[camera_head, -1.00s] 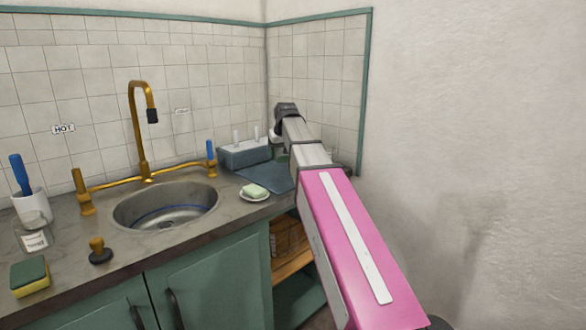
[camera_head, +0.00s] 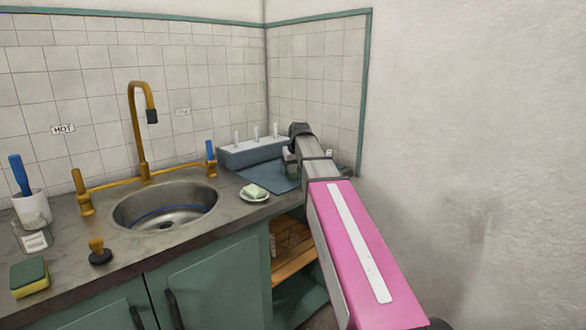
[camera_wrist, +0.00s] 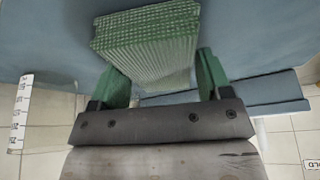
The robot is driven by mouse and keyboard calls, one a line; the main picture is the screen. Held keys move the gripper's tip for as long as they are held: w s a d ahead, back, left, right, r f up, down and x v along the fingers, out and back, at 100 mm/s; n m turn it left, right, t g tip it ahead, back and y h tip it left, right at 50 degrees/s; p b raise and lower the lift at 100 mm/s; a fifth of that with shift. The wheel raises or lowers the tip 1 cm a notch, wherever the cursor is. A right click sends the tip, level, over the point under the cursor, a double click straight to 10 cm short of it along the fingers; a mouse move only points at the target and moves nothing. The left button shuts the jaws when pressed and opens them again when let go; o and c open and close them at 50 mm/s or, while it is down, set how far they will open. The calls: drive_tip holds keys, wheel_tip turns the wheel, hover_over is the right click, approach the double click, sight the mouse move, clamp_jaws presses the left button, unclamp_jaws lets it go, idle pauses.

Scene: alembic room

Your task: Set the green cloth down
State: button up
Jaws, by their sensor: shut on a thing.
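The green cloth (camera_wrist: 150,45) is a ribbed, folded block in the wrist view. My gripper (camera_wrist: 163,78) is shut on it, with one green finger at each side. A blue surface lies behind the cloth, and I cannot tell whether the two touch. In the camera_head view my arm reaches to the back right corner of the counter, and its end is over the blue mat (camera_head: 264,173). My arm hides most of the gripper and cloth there.
A blue-grey rack with white pegs (camera_head: 252,152) stands at the back by the tiled wall. The sink (camera_head: 132,220) and brass tap (camera_head: 140,130) are further left. A white wall is close on the right.

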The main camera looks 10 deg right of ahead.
drive_tip(key=o, duration=1)
drive_tip(key=shift+f, duration=0.1)
drive_tip(key=v, duration=1.2)
drive_tip(key=shift+w, duration=0.1)
